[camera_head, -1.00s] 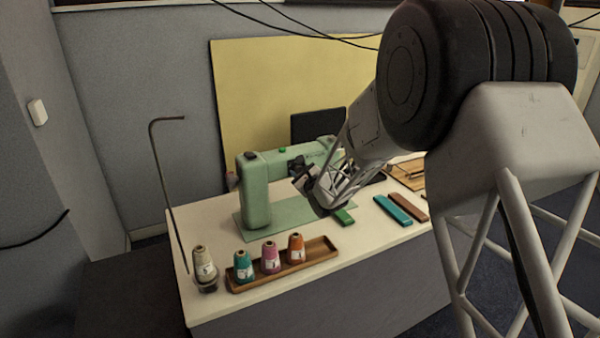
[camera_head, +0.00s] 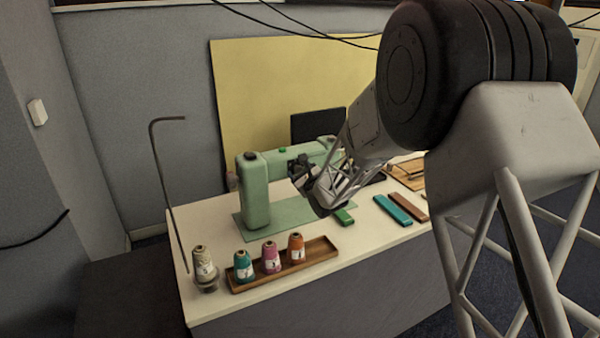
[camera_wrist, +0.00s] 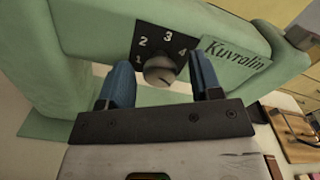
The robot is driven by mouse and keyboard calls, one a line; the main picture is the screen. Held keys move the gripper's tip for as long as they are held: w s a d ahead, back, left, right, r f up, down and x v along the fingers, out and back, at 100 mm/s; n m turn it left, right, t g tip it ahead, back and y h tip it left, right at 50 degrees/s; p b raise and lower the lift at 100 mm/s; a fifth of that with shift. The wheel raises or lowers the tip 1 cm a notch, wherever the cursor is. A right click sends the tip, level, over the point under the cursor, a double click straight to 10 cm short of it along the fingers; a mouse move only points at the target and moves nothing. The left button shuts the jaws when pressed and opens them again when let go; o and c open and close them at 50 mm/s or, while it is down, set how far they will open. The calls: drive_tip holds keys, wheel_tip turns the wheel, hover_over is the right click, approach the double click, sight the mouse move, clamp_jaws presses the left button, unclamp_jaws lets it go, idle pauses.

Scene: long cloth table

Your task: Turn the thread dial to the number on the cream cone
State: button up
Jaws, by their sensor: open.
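The thread dial (camera_wrist: 163,71) is a pale round knob on a black plate (camera_wrist: 166,42) with the numbers 1 to 4, on the green sewing machine (camera_head: 256,190). I cannot tell which number it points to. My gripper (camera_wrist: 164,80) is open, its two blue fingers on either side of the dial; whether they touch it is unclear. In the head view my gripper (camera_head: 302,176) is at the machine's front and hides the dial. The cream cone (camera_head: 202,262) stands upright at the table's front left. Its white label is too small to read.
A wooden tray (camera_head: 318,252) holds teal (camera_head: 243,264), pink (camera_head: 270,257) and orange (camera_head: 296,247) cones. A thin bent rod (camera_head: 167,190) rises at the table's left. Green (camera_head: 344,217), teal (camera_head: 393,210) and brown (camera_head: 409,207) bars lie to the right.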

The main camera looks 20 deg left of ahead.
drive_tip(key=shift+s+d, duration=0.1)
drive_tip(key=v, duration=0.7)
drive_tip(key=shift+s+d, duration=0.2)
drive_tip(key=shift+s, duration=0.05)
idle(0.5)
drive_tip(key=s+d+r+n+g+h, duration=0.1)
drive_tip(key=s+d+r+n+h, duration=0.25)
drive_tip(key=d, duration=0.65)
drive_tip(key=s+d+r+n+g+h, duration=0.1)
drive_tip(key=s+d+r+n+h, duration=0.3)
drive_tip(key=d, duration=0.5)
drive_tip(key=s+d+r+n+h, duration=0.2)
drive_tip(key=s+d+r+h, duration=0.15)
drive_tip(key=s+d, duration=0.45)
drive_tip(key=s+d+n+g+h, duration=0.1)
drive_tip(key=s+d+n+g, duration=0.3)
drive_tip(key=s+d, duration=0.4)
drive_tip(key=s+d+n+g, duration=0.4)
drive_tip(key=s+d+n, duration=0.3)
drive_tip(key=s, duration=1.6)
drive_tip(key=shift+s+d+r+h, duration=0.3)
drive_tip(key=shift+d+r+h, duration=0.1)
drive_tip(key=shift+d, duration=0.1)
drive_tip(key=shift+n, duration=0.25)
